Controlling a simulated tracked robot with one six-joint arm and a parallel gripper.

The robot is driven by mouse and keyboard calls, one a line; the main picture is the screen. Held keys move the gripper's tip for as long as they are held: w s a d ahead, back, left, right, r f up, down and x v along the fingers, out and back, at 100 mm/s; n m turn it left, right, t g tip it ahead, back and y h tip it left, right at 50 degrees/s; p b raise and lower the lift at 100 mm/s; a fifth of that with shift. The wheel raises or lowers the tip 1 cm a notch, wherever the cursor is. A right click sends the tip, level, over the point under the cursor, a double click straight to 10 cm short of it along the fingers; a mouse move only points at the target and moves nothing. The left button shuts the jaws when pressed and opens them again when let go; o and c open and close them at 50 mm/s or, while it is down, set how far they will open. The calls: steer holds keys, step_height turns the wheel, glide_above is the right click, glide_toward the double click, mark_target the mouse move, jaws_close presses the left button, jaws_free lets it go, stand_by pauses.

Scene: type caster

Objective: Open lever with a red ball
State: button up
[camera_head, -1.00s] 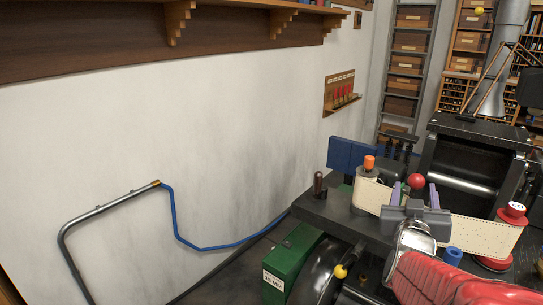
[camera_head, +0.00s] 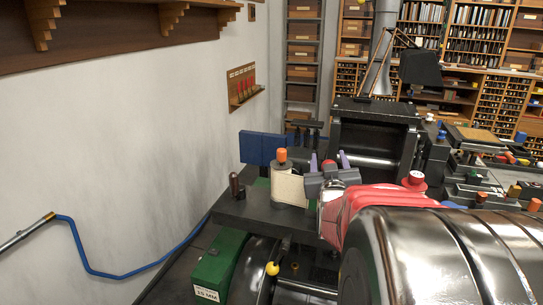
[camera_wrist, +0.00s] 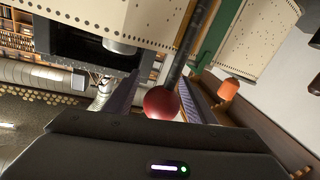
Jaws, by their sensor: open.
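The red ball (camera_wrist: 162,104) is the end of a dark rod lever (camera_wrist: 188,45) in the wrist view. It shows between the two purple finger pads of my gripper (camera_wrist: 160,85), close to the palm. I cannot tell whether it touches either finger. In the head view, my gripper (camera_head: 329,159) is at the dark machine (camera_head: 255,214), its fingers spread and pointing away. Only a little of the red ball (camera_head: 330,163) shows there, between the fingers; my gripper's body hides the rest. My gripper is open.
A perforated paper roll (camera_head: 288,187) with an orange knob (camera_head: 281,155) stands left of my gripper; a red-topped spool (camera_head: 415,179) is to the right. A dark upright handle (camera_head: 235,185), a yellow knob (camera_head: 272,268) and a green box (camera_head: 217,262) are nearer left.

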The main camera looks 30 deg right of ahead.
steer(key=shift+w+a, duration=0.1)
steer(key=shift+a, duration=0.05)
jaws_close()
stand_by(0.5)
